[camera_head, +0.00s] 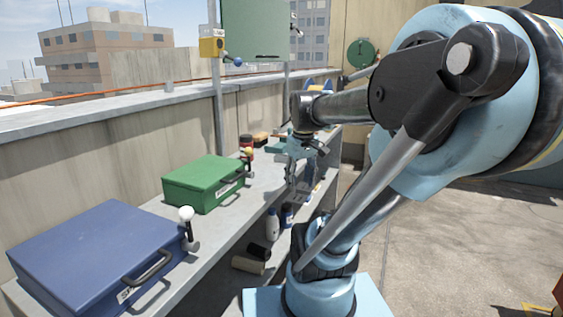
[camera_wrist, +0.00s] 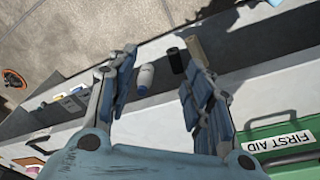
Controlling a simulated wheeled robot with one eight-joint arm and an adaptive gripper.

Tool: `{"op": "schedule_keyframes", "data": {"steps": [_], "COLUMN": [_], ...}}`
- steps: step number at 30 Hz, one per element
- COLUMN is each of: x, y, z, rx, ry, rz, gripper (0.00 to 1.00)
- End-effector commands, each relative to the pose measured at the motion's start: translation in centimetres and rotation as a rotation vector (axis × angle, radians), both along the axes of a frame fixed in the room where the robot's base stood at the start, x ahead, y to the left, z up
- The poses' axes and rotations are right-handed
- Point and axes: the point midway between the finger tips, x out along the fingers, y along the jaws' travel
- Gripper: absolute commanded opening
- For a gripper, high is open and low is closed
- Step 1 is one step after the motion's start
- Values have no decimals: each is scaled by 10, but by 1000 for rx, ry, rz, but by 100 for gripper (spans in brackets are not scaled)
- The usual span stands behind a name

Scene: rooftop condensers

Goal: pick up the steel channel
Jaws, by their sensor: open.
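I cannot pick out the steel channel for certain in either view; my arm and gripper hide part of the bench. My gripper (camera_wrist: 160,48) is open in the wrist view, its two blue fingers apart with nothing held between them. In the head view my gripper (camera_head: 297,188) hangs fingers down at the front side of the bench (camera_head: 222,222), beyond the green case. Seen between and just past the fingers in the wrist view are a white bottle with a blue cap (camera_wrist: 145,77), a black cylinder (camera_wrist: 177,60) and a tan cylinder (camera_wrist: 197,50).
A green first aid case (camera_head: 203,184) and a blue case (camera_head: 95,257) stand on the bench. A white ball-topped lever (camera_head: 187,222) stands by the blue case. A white bottle (camera_head: 272,225) is on the lower shelf. The concrete floor at right is mostly clear.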

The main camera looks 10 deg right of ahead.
Motion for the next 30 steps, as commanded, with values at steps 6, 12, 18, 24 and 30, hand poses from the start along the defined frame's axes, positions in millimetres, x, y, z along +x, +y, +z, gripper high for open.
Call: {"op": "schedule_keyframes", "data": {"steps": [6, 12, 18, 24, 30], "x": [62, 120, 181, 236, 268], "y": [1, 2, 3, 4, 5], "z": [54, 94, 126, 146, 155], "rx": [-20, -34, -44, -48, -49], "ry": [33, 63, 91, 116, 131], "rz": [166, 319, 474, 615, 700], "gripper": [47, 47, 47, 47, 47]}}
